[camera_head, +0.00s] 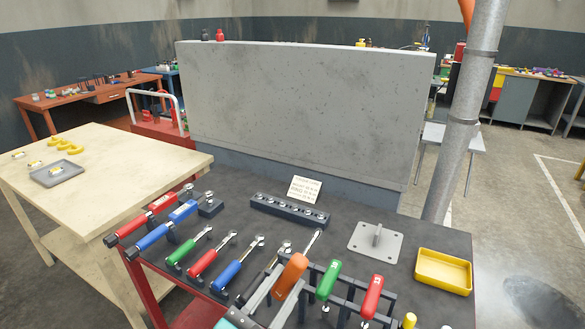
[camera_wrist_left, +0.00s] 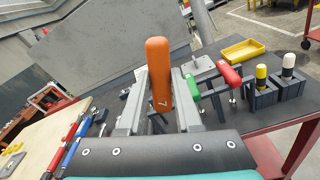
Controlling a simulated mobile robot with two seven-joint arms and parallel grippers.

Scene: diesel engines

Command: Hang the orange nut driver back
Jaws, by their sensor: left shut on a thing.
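The orange nut driver (camera_head: 292,272) is between the fingers of my left gripper (camera_head: 276,298), at the front of the dark bench. In the left wrist view its orange handle (camera_wrist_left: 158,70) stands up between the shut fingers (camera_wrist_left: 159,110), tilted only slightly. Its lower end is hidden, and I cannot tell whether it touches the rack. The dark rack (camera_head: 390,297) is just right of the gripper. A green driver (camera_head: 328,280) and a red driver (camera_head: 372,297) hang there, handles up. My right gripper is not in view.
Several wrenches lie on the bench left of the gripper, including a blue one (camera_head: 227,275). A socket rail (camera_head: 289,212), a plate with a post (camera_head: 375,241) and a yellow tray (camera_head: 443,270) are farther back. Yellow and white handled tools (camera_wrist_left: 262,75) stand in blocks at right.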

